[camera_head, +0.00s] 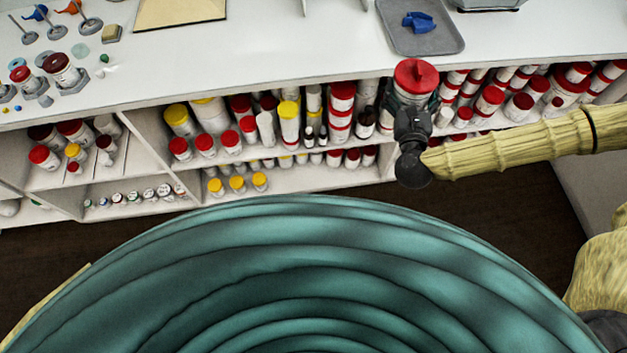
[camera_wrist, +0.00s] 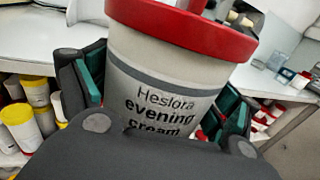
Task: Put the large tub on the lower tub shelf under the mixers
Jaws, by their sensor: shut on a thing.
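The large tub (camera_head: 416,76) is white with a red lid and a grey band. In the wrist view the tub (camera_wrist: 165,75) reads "Heslora evening cream". My gripper (camera_head: 412,115) is shut on it, with a finger on each side of its body, and it looks roughly upright. In the head view the tub appears in front of the counter's front edge and shelves. The shelf unit (camera_head: 315,172) below the counter holds rows of tubs and bottles. Part of it is hidden behind the tub, my gripper and my arm. I cannot tell which board is the lower tub shelf.
The white counter (camera_head: 290,45) carries a grey tray (camera_head: 440,40) with a blue item (camera_head: 419,21), and small jars at the left. Yellow-lidded tubs (camera_head: 180,118) and red-lidded tubs (camera_head: 488,98) crowd the upper shelf. Bare board shows on the lower level right of the yellow-lidded jars (camera_head: 237,184).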

